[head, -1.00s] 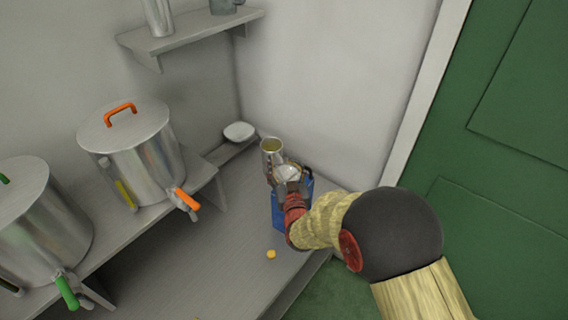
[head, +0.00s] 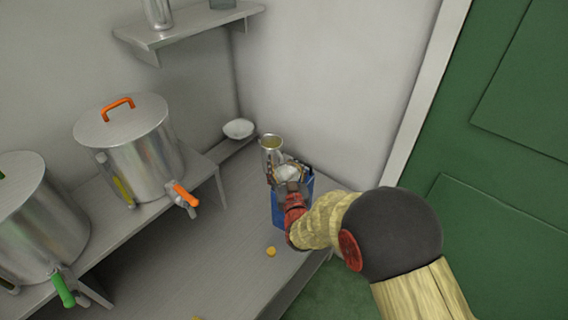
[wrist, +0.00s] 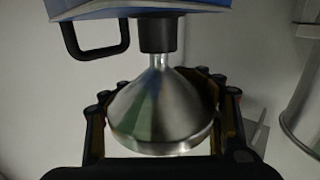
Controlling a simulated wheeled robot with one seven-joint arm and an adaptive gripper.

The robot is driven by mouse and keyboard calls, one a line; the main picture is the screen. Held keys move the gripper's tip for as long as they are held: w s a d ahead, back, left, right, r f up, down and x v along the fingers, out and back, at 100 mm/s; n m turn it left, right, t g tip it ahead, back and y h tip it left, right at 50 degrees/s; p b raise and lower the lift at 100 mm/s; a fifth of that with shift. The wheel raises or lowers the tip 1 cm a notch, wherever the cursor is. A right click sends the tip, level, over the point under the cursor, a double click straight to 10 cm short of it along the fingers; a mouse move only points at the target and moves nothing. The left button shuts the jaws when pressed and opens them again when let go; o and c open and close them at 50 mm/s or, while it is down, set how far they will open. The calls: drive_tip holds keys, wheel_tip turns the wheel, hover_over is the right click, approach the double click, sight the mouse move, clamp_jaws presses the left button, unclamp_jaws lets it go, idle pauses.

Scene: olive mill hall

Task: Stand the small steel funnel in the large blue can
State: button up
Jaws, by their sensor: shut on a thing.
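The large blue can (head: 277,212) stands on the bench in the corner, partly hidden behind my gripper. In the wrist view its blue body (wrist: 200,5), black handle (wrist: 98,50) and black neck (wrist: 158,36) show at the top. The small steel funnel (wrist: 160,110) is between my fingers, its cone toward the camera and its narrow spout meeting the black neck. The spout's end is hidden there; how deep it sits I cannot tell. My gripper (wrist: 163,102) is shut on the funnel's cone. In the head view the funnel (head: 287,173) shows over the can.
An open metal tin (head: 271,146) stands close behind the can, and a white bowl (head: 239,128) is further back. Steel vats (head: 135,150) with taps line the left. A small yellow thing (head: 271,251) lies on the bench (head: 225,270). The green door (head: 500,220) is right.

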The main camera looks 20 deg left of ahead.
drive_tip(key=shift+f, duration=0.35)
drive_tip(key=o, duration=1.3)
drive_tip(key=v, duration=1.2)
drive_tip(key=shift+d, duration=0.1)
drive_tip(key=v, duration=1.2)
drive_tip(key=shift+r, duration=0.1)
